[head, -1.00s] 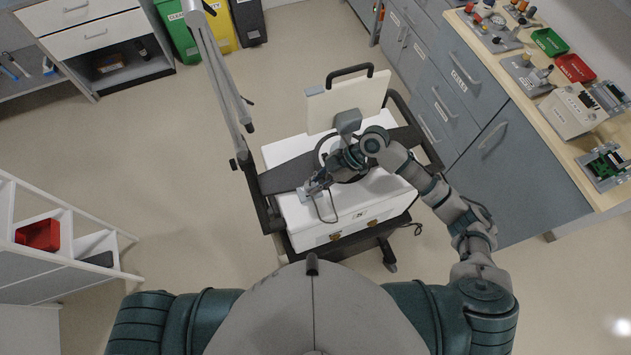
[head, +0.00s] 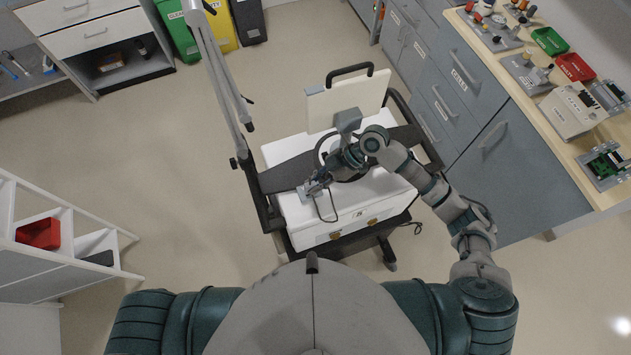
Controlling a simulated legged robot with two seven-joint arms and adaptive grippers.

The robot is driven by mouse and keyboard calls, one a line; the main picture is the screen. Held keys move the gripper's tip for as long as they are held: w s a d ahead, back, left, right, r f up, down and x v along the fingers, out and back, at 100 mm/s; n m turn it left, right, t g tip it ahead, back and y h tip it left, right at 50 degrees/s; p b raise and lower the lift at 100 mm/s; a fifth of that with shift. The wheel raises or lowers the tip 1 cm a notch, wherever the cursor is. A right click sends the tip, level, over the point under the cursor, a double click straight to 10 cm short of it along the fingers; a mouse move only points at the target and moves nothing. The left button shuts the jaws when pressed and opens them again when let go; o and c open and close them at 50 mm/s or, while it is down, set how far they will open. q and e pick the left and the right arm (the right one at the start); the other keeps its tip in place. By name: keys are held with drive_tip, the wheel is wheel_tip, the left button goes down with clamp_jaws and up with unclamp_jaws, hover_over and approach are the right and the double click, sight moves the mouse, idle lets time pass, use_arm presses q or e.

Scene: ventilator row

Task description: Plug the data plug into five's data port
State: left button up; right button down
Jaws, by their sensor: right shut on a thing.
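A white ventilator (head: 385,190) stands on a dark-framed cart in the middle of the head view, with its raised screen panel (head: 335,104) at the back. A small label on its front face is too small to read surely. My right gripper (head: 310,190) is over the left part of the white top, shut on the data plug, which the fingers mostly hide. A thin dark cable (head: 333,221) loops down from the gripper over the front of the ventilator. I cannot make out the data port. My left gripper is out of view.
A grey pole (head: 222,80) stands at the cart's left. A wooden-topped bench (head: 545,115) with drawers and several devices is at the right. A white shelf (head: 60,262) with a red bin is at the left. The floor left of the cart is clear.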

drive_tip(key=shift+f+b, duration=0.5)
drive_tip(key=shift+f, duration=0.3)
idle(0.7)
drive_tip(key=c, duration=1)
unclamp_jaws()
drive_tip(key=shift+c, duration=0.2)
drive_tip(key=shift+d+r, duration=0.15)
drive_tip(key=shift+r, duration=0.05)
drive_tip(key=v, duration=1.1)
drive_tip(key=shift+w+d, duration=0.15)
drive_tip(key=shift+d, duration=0.1)
drive_tip(key=shift+r, duration=0.1)
